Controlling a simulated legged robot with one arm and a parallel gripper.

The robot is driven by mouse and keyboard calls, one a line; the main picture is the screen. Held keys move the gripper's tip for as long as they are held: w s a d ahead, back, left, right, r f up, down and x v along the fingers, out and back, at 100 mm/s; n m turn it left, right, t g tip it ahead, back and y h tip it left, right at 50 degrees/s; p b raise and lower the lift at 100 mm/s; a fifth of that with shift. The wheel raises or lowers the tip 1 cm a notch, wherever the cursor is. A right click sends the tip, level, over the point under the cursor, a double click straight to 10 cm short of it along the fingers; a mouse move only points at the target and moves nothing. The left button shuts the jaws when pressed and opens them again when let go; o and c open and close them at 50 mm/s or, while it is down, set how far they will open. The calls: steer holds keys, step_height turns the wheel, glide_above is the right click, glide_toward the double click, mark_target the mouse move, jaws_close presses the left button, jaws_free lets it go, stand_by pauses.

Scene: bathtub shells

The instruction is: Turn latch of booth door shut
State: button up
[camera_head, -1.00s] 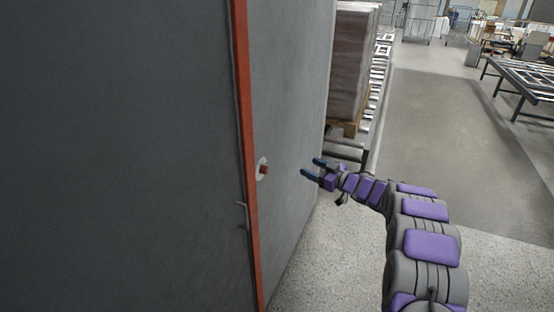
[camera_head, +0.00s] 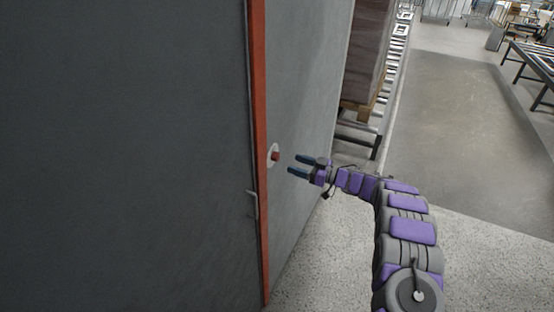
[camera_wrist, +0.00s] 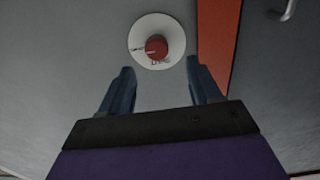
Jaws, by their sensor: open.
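The latch is a red knob (camera_head: 275,155) on a round white plate (camera_head: 270,157), set on the grey wall just right of the orange door frame edge. In the wrist view the red knob (camera_wrist: 156,47) sits on the white plate (camera_wrist: 173,25), which has a dark mark and small lettering. The grey booth door (camera_head: 130,150) fills the left of the head view, with a thin metal handle (camera_head: 253,204) near its edge. My gripper (camera_head: 292,164) is open and empty, a short way right of the knob. In the wrist view its fingers (camera_wrist: 160,76) point toward the knob, apart from it.
The orange strip (camera_head: 260,150) runs vertically beside the latch; it also shows in the wrist view (camera_wrist: 216,45). A wrapped pallet stack (camera_head: 370,50) and a roller conveyor (camera_head: 398,50) stand behind the wall. Open floor (camera_head: 460,120) lies to the right.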

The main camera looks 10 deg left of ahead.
mark_target(278, 157)
steer(key=x, duration=0.7)
steer(key=shift+w+a, duration=0.15)
steer(key=shift+w, duration=0.1)
steer(key=shift+a+r, duration=0.15)
steer(key=shift+a, duration=0.15)
steer(key=shift+w+d, duration=0.1)
steer(key=shift+d, duration=0.4)
steer(key=shift+c, duration=0.2)
steer(key=shift+d, duration=0.15)
steer(key=shift+c, duration=0.8)
steer(key=shift+d, duration=0.1)
steer(key=shift+c, duration=1.4)
steer(key=shift+a+r, duration=0.1)
steer(key=shift+a, duration=0.15)
steer(key=c, duration=0.3)
steer(key=shift+c, duration=1.3)
